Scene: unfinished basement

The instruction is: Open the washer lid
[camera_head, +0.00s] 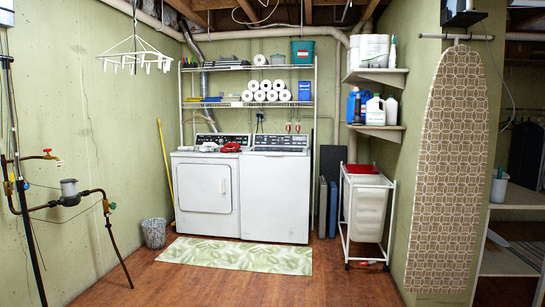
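The washer (275,202) is the white machine on the right of two that stand side by side against the back wall. It has a plain front and a dark control panel (280,140) at the back of its top. Its lid (273,153) looks shut, lying flat with the top, though the top is seen at a shallow angle. My gripper is not in view.
A white dryer (205,195) stands against the washer's left side, with small items on top. A green leaf-pattern mat (238,255) lies in front. A hamper cart (368,210) stands to the right, and pipes are at left. The front floor is clear.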

